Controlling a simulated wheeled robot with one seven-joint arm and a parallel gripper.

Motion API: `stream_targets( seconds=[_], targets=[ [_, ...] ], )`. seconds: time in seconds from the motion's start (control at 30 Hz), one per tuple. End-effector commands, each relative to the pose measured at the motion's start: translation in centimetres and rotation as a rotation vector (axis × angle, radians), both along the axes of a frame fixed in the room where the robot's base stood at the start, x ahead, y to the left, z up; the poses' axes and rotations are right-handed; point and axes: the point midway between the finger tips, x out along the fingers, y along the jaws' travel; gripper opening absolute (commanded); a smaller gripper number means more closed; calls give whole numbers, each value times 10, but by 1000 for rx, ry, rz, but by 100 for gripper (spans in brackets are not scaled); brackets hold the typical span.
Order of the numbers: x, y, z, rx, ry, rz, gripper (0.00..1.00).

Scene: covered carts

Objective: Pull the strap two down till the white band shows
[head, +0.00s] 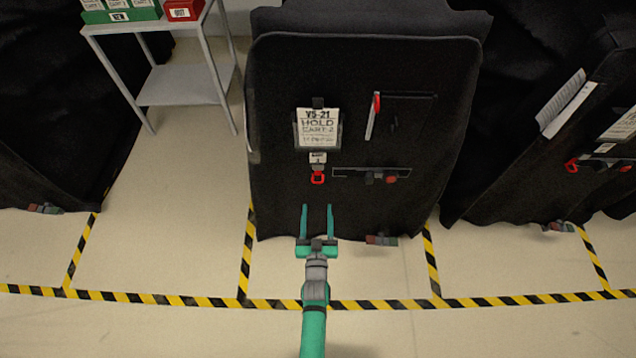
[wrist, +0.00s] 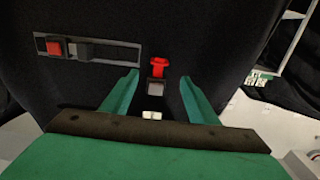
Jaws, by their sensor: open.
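The middle cart's black cover carries a short strap with a red pull loop (head: 318,177) at its lower end, under a small white label (head: 318,158) too small to read surely. In the wrist view the red loop (wrist: 158,67) hangs from a grey block (wrist: 155,86); the picture looks upside down. My gripper (head: 318,208) is open and empty, its green fingers pointing at the cover just below the loop in the head view. In the wrist view the loop and block show between the fingertips (wrist: 159,77), apart from both. The depth gap is unclear.
A slotted bar with a red-ended slider (head: 372,176) is right of the loop. A red-topped strip (head: 373,116) is at upper right. Another covered cart (head: 540,130) stands right, a metal shelf (head: 180,85) left. Striped floor tape (head: 380,304) runs in front.

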Motion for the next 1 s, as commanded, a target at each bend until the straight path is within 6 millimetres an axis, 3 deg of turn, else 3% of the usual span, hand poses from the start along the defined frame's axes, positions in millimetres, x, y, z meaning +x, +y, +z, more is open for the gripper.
stream_targets(
  seconds=[0.27, 0.7, 1.0],
  targets=[
    [26, -2, 0, -4, -6, 1, 54],
    [97, -3, 1, -5, -5, 1, 54],
    [119, -2, 0, -3, -5, 2, 54]
  ],
)
